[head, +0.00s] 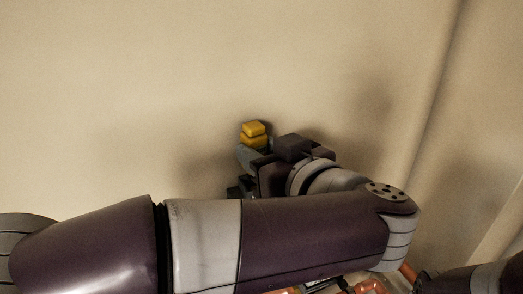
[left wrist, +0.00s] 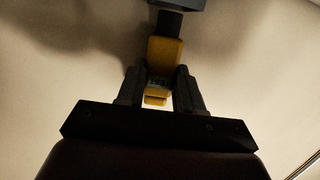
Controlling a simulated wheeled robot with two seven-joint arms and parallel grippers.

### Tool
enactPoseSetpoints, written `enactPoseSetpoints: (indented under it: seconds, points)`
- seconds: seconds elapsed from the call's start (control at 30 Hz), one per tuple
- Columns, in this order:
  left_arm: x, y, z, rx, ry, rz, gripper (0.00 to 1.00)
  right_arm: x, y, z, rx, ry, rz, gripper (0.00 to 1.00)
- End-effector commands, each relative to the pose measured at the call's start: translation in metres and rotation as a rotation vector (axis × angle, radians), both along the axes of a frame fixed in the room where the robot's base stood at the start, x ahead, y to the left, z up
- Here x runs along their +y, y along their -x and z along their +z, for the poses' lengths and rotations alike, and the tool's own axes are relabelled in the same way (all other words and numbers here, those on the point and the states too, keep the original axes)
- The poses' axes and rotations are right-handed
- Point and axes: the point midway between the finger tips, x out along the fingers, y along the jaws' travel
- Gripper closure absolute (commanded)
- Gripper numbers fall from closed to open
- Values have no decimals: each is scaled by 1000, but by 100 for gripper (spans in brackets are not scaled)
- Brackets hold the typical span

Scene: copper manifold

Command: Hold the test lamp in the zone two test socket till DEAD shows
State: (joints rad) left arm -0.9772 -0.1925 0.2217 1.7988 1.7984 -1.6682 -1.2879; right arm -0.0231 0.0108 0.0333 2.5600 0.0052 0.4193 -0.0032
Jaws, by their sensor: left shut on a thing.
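The test lamp is yellow with a black end. In the head view its yellow body (head: 254,128) stands out above my left gripper (head: 250,150). In the left wrist view the lamp (left wrist: 165,51) is between the two dark fingers of my left gripper (left wrist: 159,78), which is shut on it. A small window with greenish marks shows on the lamp between the fingers, too small to read. The lamp's black end meets or overlaps a dark grey box (left wrist: 178,4) at the top edge; I cannot tell how deep it sits. My right gripper is out of view.
A plain cream wall (head: 120,90) fills the background close behind my left gripper. My left arm crosses the lower head view and hides most of what lies below. Some orange-red parts (head: 370,286) show at the bottom edge.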

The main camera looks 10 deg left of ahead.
Motion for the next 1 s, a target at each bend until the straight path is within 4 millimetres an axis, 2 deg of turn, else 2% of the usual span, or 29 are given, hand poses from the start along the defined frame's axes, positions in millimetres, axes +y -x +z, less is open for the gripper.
enactPoseSetpoints:
  seconds: [1.0]
  points:
    - [0, 0, -18, 0, 0, 0, 100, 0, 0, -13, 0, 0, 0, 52]
